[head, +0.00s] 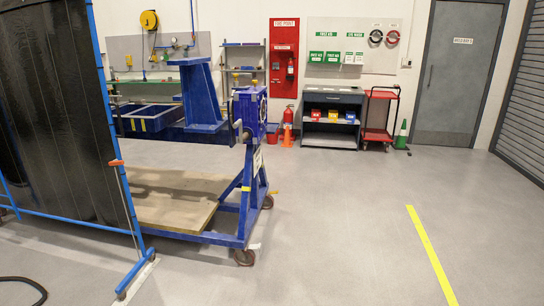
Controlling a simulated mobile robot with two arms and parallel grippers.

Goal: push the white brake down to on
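A blue wheeled rotary jig (245,205) with a wooden deck (170,200) stands left of centre, some way ahead. At its near right corner is a caster (244,257). A small white piece (255,246) sticks out beside this caster and looks like the white brake. It is too small to tell whether it is up or down. Another caster (268,201) is farther back on the right side. Neither of my grippers shows in the head view.
A dark screen in a blue frame (105,120) stands at the left, its foot (137,278) reaching toward me. A black hose (28,283) lies at lower left. Open floor (340,230) lies right of the jig, with a yellow line (428,250). A red trolley (378,115) is far back.

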